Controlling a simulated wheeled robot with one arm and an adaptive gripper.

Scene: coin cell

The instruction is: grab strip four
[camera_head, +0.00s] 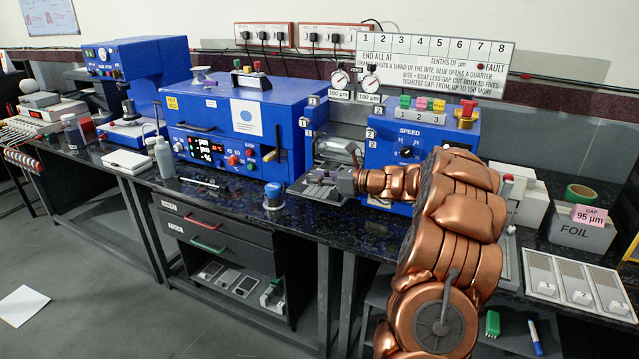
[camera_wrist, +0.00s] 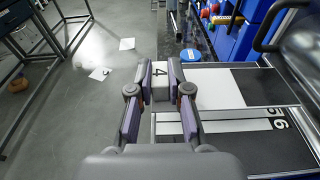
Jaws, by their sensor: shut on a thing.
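My gripper (camera_wrist: 160,88) is shut on strip four (camera_wrist: 157,71) in the wrist view. The strip's pale end, marked 4, shows between the two fingertips. The rest of its length is hidden or hard to make out. To the right lies a flat plate (camera_wrist: 205,127) with dark and pale bands, bearing the labels 5 and 6. In the head view my gripper (camera_head: 350,181) is at the grey metal tray (camera_head: 318,192) in front of the blue machines. Strip four cannot be made out there.
A blue-capped jar (camera_head: 273,196) stands left of the tray. The blue SPEED machine (camera_head: 385,125) stands behind my arm. A FOIL box (camera_head: 580,232) and a tray of numbered panels (camera_head: 575,278) are at right.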

